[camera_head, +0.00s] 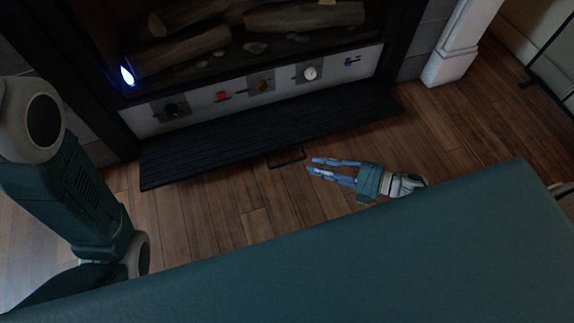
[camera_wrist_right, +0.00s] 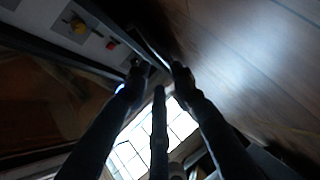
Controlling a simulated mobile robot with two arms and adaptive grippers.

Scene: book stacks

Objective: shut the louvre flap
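The black louvre flap (camera_head: 235,142) hangs folded down and open below the control panel of the fireplace, sloping out over the wooden floor. Its thin dark handle (camera_head: 287,160) sticks out from the middle of the front edge. My right gripper (camera_head: 311,165) is just right of the handle, with its fingers pointing left towards it. In the right wrist view the fingers of the right gripper (camera_wrist_right: 157,78) are spread apart, with nothing clearly held between them. Whether a finger touches the handle cannot be told. My left arm comes in at the left, but its gripper is out of view.
Logs (camera_head: 305,16) lie in the firebox behind. A white pillar (camera_head: 459,45) stands at right. Floor in front is clear.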

